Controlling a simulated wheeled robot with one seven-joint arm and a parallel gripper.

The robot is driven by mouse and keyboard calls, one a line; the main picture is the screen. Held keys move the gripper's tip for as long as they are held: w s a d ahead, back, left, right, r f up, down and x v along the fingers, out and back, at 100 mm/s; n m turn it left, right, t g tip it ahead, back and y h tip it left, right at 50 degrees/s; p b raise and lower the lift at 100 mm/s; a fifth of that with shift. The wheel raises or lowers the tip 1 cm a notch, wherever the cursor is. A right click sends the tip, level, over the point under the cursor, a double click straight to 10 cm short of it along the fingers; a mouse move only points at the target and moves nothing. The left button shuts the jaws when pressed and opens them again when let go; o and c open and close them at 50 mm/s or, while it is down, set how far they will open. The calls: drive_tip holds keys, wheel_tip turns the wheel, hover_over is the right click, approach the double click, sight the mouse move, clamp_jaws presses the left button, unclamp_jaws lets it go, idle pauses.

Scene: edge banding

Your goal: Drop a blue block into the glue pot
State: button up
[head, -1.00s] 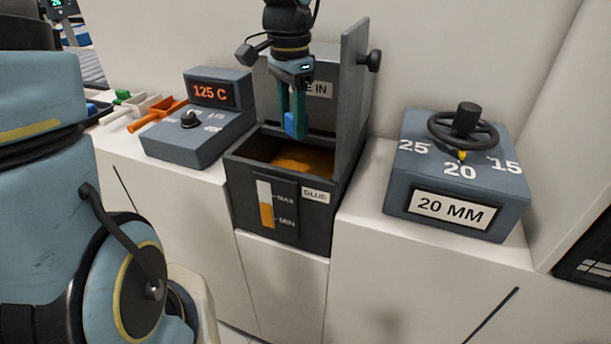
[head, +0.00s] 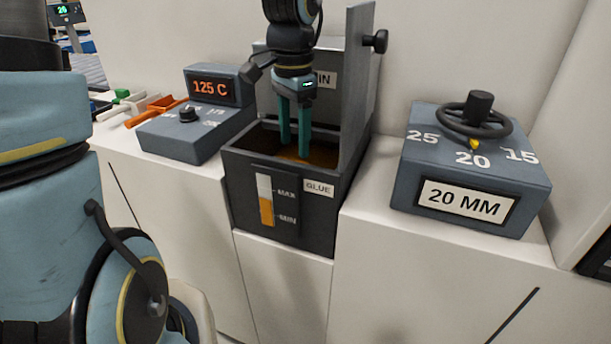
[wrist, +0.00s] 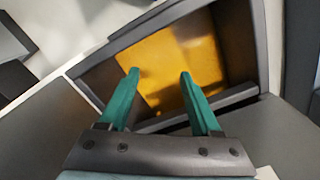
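The glue pot (head: 238,151) is a dark box with an open top, a GLUE label and a level gauge on its front. Amber glue (head: 322,157) shows inside it. My gripper (head: 294,155) points down into the pot's opening, its two teal fingers apart with nothing between them. The wrist view shows the same open, empty gripper (wrist: 158,72) over the amber glue (wrist: 175,60). No blue block shows in the pot or between the fingers now.
The pot's raised lid (head: 356,80) stands at its right. A temperature box reading 125 C (head: 180,137) is to the left, with small coloured scoops (head: 150,108) beyond it. A dial box reading 20 MM (head: 470,190) is to the right. White counter lies between them.

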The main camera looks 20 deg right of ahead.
drive_tip(key=shift+o, duration=0.9)
wheel_tip(320, 180, up, 11)
drive_tip(key=b, duration=0.1)
drive_tip(key=shift+f, duration=0.1)
